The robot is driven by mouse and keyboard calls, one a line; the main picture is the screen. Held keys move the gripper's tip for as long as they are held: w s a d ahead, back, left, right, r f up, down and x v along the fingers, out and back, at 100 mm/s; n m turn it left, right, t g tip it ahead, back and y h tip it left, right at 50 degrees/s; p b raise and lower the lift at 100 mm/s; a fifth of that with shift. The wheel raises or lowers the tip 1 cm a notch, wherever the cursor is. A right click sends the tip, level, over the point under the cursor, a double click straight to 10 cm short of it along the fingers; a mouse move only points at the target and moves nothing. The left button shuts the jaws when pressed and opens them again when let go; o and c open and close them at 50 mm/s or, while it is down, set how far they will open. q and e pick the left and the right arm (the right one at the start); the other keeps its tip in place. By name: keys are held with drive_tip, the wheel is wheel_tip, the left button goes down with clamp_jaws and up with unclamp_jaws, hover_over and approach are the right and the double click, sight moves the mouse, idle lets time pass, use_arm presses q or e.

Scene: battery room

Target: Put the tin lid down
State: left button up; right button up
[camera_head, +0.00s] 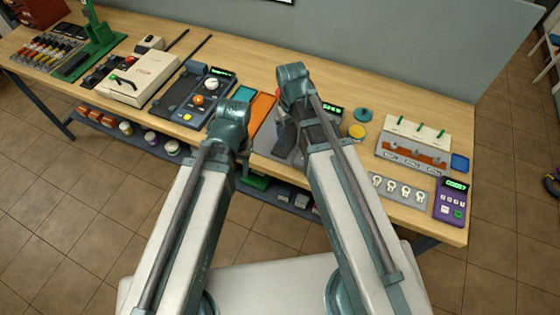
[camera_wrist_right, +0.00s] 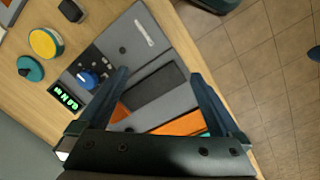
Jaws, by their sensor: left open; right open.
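My right gripper (camera_wrist_right: 160,75) is open and empty above a grey panel, clear of the lid. My left gripper (camera_head: 241,160) is mostly hidden by its own wrist at the bench's front edge; nothing shows in it.
The grey panel (camera_wrist_right: 150,85) carries a blue knob (camera_wrist_right: 88,80) and a green display. Right of the tin stand a slotted grey box (camera_head: 412,145), a strip of white rings (camera_head: 400,190) and a purple keypad (camera_head: 451,198).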

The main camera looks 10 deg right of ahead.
drive_tip(key=s+a, duration=0.6)
drive_tip(key=s, duration=0.4)
drive_tip(key=shift+a, duration=0.1)
drive_tip(key=shift+f+b, duration=0.8)
